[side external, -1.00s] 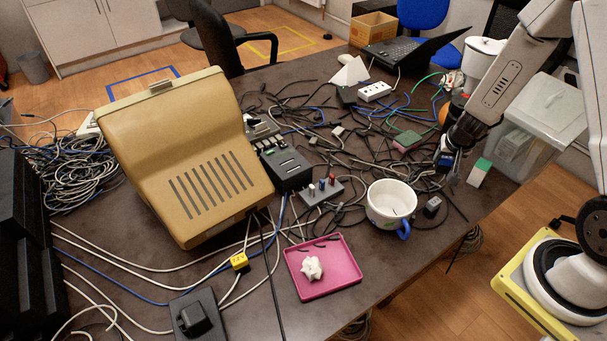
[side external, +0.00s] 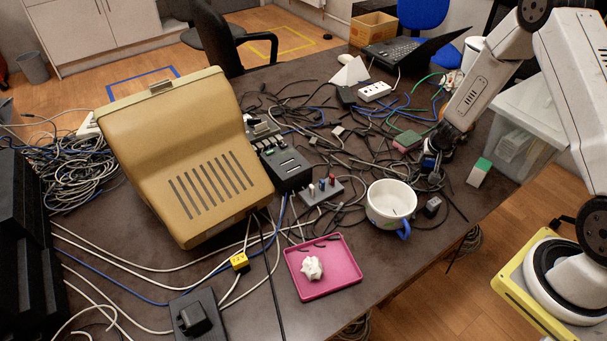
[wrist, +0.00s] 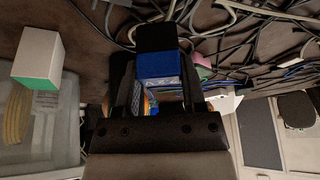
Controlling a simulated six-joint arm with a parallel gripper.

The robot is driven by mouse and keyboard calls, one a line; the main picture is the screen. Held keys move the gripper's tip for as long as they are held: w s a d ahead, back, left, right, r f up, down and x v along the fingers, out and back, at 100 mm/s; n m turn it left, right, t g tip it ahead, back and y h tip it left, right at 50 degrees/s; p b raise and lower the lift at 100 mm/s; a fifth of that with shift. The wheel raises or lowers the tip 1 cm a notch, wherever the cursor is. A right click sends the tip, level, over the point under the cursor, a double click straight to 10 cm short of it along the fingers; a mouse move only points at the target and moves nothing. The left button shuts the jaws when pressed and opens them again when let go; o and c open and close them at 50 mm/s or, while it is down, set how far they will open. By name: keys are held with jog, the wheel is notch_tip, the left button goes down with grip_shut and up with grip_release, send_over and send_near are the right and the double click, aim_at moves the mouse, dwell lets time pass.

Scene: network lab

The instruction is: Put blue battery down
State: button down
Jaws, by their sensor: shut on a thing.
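The blue battery (wrist: 158,66) is a small blue block with a dark end, seen in the wrist view between my gripper's fingers.
Cables (side external: 350,160) tangle around my gripper. A white mug (side external: 388,200) stands nearby at the left front, with a black block (side external: 432,206) beside it. A green-and-white box (side external: 479,172) stands to the right. A pink tray (side external: 338,262) lies further left.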

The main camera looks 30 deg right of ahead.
aim_at(428, 165)
jog(key=shift+w+d+f, duration=0.1)
jog(key=shift+w+f, duration=0.1)
jog(key=shift+f, duration=1.6)
jog(key=shift+f, duration=0.1)
jog(key=shift+c, duration=0.8)
grip_release()
jog(key=v, duration=1.2)
